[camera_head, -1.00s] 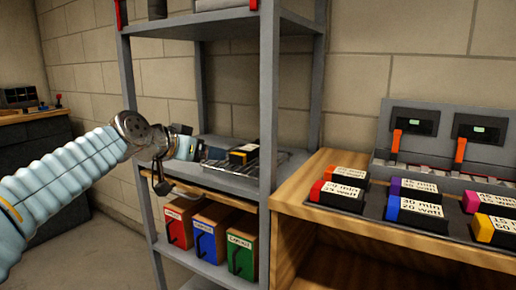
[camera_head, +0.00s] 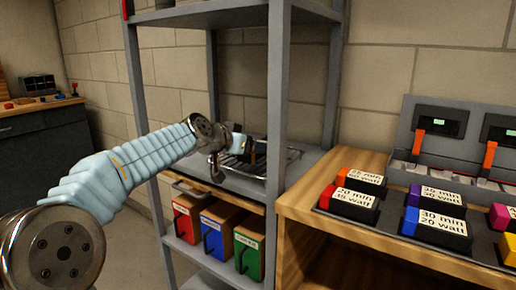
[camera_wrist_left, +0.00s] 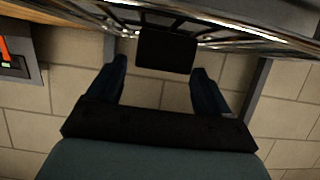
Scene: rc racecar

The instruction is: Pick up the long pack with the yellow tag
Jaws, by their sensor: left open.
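A black pack (camera_head: 259,152) lies on a wire rack (camera_head: 286,161) on the middle shelf, mostly hidden behind my left gripper (camera_head: 243,146) in the head view. Its yellow tag cannot be made out now. In the left wrist view, a dark block (camera_wrist_left: 167,52), apparently this pack, stands just beyond and between the fingertips of my left gripper (camera_wrist_left: 159,67). The fingers are spread apart with nothing clamped; contact with the block cannot be told. My right gripper is not in view.
Grey shelf posts (camera_head: 279,90) stand close to my left arm. Red, blue and green bins (camera_head: 217,228) fill the lower shelf. A wooden bench (camera_head: 300,207) at right holds several labelled packs, one yellow-ended (camera_head: 508,249), and a charger with orange levers (camera_head: 418,142).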

